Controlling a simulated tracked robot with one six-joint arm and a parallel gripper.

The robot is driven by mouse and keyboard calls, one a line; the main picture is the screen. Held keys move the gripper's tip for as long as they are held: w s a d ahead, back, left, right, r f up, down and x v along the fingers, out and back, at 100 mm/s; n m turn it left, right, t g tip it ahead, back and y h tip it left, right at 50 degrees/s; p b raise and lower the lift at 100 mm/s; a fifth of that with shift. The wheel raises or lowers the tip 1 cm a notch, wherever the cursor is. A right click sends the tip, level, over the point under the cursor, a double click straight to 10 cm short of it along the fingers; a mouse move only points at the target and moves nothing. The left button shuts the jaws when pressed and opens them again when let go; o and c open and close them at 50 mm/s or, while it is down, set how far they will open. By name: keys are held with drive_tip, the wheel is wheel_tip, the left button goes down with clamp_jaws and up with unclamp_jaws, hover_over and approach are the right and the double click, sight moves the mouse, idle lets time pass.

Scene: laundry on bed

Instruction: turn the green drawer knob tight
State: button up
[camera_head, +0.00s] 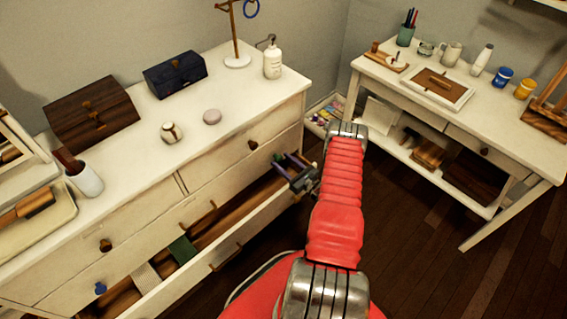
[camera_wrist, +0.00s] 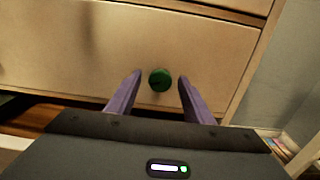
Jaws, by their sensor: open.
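The green drawer knob (camera_wrist: 160,79) sits on a cream drawer front (camera_wrist: 110,50), in the wrist view. My gripper (camera_wrist: 159,78) is open, with one purple finger on each side of the knob and a gap on both sides. I cannot tell from this view how far the fingertips are from the drawer front.
A lower drawer (camera_head: 215,262) stands pulled out below my gripper, with a green folded cloth (camera_head: 183,250) inside. Other knobs are dark (camera_head: 252,145) and blue (camera_head: 100,288). A white desk (camera_head: 530,150) stands to the right. Dark floor (camera_head: 410,250) lies between them.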

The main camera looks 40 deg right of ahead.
drive_tip(key=shift+c, duration=0.5)
drive_tip(key=c, duration=0.9)
drive_tip(key=shift+m, duration=0.6)
drive_tip(key=m, duration=0.3)
drive_tip(key=shift+m, duration=0.3)
drive_tip(key=m, duration=0.4)
drive_tip(key=shift+d+f+m, duration=0.1)
drive_tip(key=shift+m, duration=0.2)
drive_tip(key=m, duration=0.6)
drive_tip(key=shift+d+f, duration=0.1)
drive_tip(key=shift+f, duration=0.05)
drive_tip(key=m, duration=0.6)
drive_tip(key=shift+s+f+m, duration=0.1)
drive_tip(key=shift+f+m, duration=0.05)
drive_tip(key=shift+m, duration=0.15)
